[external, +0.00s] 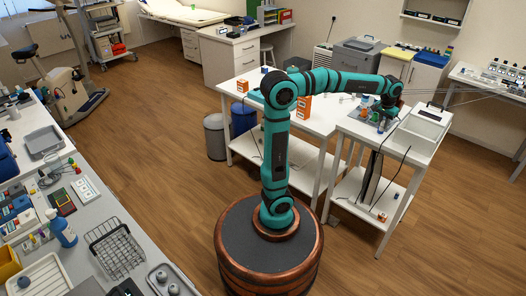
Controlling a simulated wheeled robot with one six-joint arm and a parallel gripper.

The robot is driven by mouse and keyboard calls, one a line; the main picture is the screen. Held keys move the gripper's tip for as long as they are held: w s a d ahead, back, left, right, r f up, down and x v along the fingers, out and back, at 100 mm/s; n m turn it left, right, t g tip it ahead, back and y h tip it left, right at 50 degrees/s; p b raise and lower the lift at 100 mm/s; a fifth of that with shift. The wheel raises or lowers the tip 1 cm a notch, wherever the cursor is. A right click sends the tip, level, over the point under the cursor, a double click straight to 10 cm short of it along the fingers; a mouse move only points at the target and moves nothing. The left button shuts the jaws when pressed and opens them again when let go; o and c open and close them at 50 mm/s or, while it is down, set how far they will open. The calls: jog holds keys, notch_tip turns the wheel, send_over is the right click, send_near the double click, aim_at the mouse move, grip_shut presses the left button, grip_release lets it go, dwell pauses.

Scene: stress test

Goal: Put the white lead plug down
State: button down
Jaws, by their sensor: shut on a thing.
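My teal arm reaches right from its round base, and my gripper (384,123) points down over the left part of a small white cart (405,146). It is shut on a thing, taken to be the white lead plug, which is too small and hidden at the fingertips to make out. Whether it touches the cart top I cannot tell. Thin pale leads (452,91) run from near my wrist towards the counter at the right.
A white open tray (425,124) stands on the cart, right of my gripper. Dark cables hang over the cart's front edge. Left of the cart, a longer white table (318,121) holds orange boxes (304,106). Free wood floor lies in front.

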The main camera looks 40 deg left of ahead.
aim_at(381, 130)
jog(key=shift+f, duration=2.05)
jog(key=shift+f, duration=0.1)
jog(key=c, duration=1.3)
grip_release()
jog(key=shift+o, duration=0.2)
notch_tip(381, 130, up, 12)
jog(key=s, duration=0.1)
jog(key=shift+s+a, duration=0.15)
jog(key=shift+s, duration=0.05)
